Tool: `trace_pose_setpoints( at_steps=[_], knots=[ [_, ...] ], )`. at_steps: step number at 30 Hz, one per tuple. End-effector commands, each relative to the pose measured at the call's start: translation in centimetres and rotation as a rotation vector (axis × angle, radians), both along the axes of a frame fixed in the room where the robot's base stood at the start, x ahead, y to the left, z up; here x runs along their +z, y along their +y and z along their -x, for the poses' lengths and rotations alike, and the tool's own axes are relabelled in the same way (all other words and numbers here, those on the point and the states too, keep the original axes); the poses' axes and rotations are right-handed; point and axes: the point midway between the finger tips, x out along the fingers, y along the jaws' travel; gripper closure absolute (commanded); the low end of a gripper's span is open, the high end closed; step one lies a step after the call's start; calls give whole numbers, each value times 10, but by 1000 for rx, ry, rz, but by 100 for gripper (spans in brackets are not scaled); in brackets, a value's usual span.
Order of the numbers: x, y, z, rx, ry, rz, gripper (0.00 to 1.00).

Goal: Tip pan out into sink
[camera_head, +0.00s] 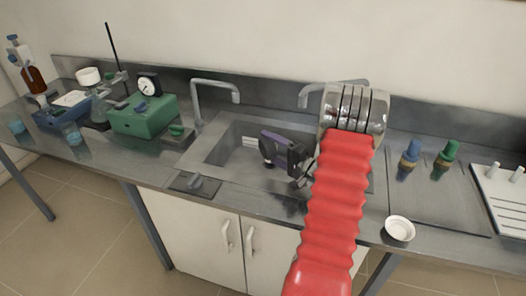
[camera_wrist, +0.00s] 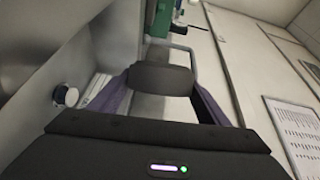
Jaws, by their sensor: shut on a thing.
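My gripper (camera_head: 268,151), with purple fingers and dark parts, hangs over the steel sink (camera_head: 222,152) in the head view, in front of its back wall. In the wrist view my gripper (camera_wrist: 162,80) has a dark grey block across its fingertips. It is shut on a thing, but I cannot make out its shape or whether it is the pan. No pan shows clearly. A small white round dish (camera_head: 399,229) stands on the counter's front edge, right of my arm. My red-sleeved arm hides the right part of the sink.
One tap (camera_head: 217,92) stands behind the sink, and a second tap (camera_head: 315,93) is partly behind my arm. A green device (camera_head: 145,115) with a gauge stands left. Blue (camera_head: 409,159) and green (camera_head: 445,160) capped items stand right, near a white panel (camera_head: 502,190).

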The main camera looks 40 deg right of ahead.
Motion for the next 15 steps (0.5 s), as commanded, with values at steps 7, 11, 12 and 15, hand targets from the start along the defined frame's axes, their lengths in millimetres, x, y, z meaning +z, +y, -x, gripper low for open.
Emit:
trace_pose_setpoints(
  at_steps=[7, 11, 12, 15],
  knots=[
    [1, -3, -6, 0, -14, -41, 77],
    [1, -6, -10, 1, -25, -74, 77],
    [1, -7, -10, 1, -26, -81, 77],
    [1, -7, -11, 1, -28, -86, 77]
  ],
)
